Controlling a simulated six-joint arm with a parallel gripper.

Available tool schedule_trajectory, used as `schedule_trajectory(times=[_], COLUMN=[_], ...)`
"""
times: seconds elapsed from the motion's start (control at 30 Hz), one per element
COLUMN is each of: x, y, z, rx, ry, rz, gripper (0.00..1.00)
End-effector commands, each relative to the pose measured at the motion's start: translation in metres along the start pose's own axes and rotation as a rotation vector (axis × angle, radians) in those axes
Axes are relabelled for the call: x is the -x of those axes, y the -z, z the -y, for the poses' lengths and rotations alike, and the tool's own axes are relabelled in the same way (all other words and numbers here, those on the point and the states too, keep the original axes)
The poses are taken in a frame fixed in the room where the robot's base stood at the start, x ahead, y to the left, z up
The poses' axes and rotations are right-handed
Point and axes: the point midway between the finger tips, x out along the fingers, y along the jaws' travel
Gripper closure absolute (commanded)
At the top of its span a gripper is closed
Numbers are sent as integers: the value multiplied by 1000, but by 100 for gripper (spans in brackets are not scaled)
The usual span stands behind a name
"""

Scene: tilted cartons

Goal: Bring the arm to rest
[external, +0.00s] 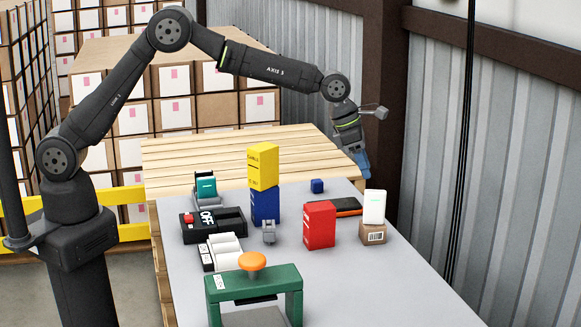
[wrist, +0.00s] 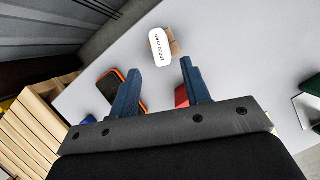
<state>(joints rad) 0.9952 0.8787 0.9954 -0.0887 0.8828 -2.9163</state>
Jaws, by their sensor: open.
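My gripper (external: 365,170) hangs at the end of my outstretched arm, above the far right edge of the grey table (external: 340,290). Its blue fingers point down. In the wrist view my gripper (wrist: 160,70) is open, with nothing between its fingers. A white power bank (external: 374,206) stands on a small brown carton (external: 374,233) near the gripper, apart from it. The power bank (wrist: 160,47) shows beyond the fingertips in the wrist view. A black and orange phone-like case (external: 340,206) lies beside the carton.
A yellow box (external: 263,166) sits on a blue box (external: 265,205) mid-table. A red box (external: 319,224) stands nearer. A corrugated wall (external: 500,160) rises at right.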

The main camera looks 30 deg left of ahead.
Motion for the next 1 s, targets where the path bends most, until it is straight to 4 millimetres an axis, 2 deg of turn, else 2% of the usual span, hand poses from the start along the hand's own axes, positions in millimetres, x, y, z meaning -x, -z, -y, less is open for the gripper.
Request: schedule_trajectory(times=[0.03,0.17,0.2,0.3,0.8,1.0], x=[12,38,20,-1,-93,-53], y=[-1,0,2,1,1,-15], z=[0,0,0,0,1,0], rx=[0,0,0,0,0,0], ry=[-1,-1,1,1,1,-1], rz=[2,3,-5,-5,-2,4], gripper=[57,57,57,57,57,57])
